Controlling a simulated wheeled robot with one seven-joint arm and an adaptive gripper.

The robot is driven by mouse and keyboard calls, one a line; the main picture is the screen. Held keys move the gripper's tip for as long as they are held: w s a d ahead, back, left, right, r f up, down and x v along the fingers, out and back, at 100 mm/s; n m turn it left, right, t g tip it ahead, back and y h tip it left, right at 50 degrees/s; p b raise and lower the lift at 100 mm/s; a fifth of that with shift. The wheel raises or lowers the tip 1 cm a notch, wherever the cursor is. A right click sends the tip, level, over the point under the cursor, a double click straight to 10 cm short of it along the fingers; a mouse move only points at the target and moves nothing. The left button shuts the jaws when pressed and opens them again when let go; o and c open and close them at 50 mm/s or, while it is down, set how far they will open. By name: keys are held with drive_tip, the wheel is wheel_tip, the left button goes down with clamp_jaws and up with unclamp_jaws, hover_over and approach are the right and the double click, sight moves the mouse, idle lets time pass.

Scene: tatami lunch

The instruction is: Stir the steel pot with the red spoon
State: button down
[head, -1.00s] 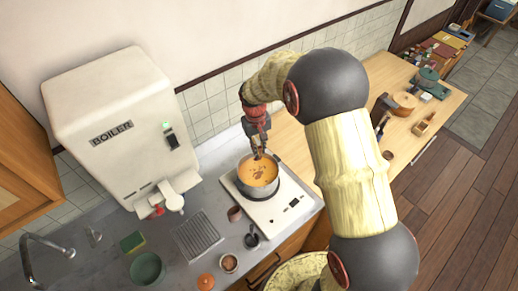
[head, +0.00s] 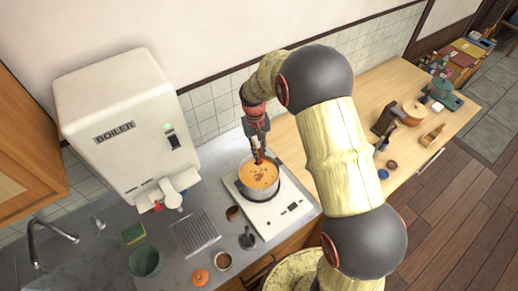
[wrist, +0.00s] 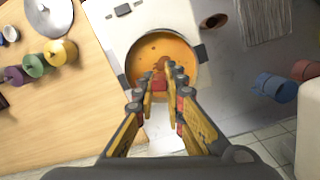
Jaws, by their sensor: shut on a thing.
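The steel pot (head: 262,193) stands on a white hob and holds orange soup with darker bits floating in it. It also shows in the wrist view (wrist: 204,62), below my gripper. My gripper (head: 260,148) is over the back part of the pot, pointing down. In the wrist view my gripper (wrist: 160,98) is shut on the red spoon (wrist: 159,83), whose red part shows between the fingertips. In the head view the red spoon (head: 258,157) reaches down into the soup. Its lower end is hidden in the soup.
The white hob (head: 290,210) sits on the counter. A boiler (head: 120,130) stands to the left, with a drain grate (head: 195,233) in front. A brown cup (head: 233,213), a dark cup (head: 247,240) and a green bowl (head: 145,261) stand nearby. A wooden counter (head: 300,140) extends right.

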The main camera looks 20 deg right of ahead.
wheel_tip(320, 180, down, 15)
drive_tip(key=b, duration=0.8)
drive_tip(key=shift+w+d+r+b, duration=0.15)
drive_tip(key=shift+w+b, duration=0.15)
drive_tip(key=shift+w, duration=0.05)
idle(0.4)
idle(0.6)
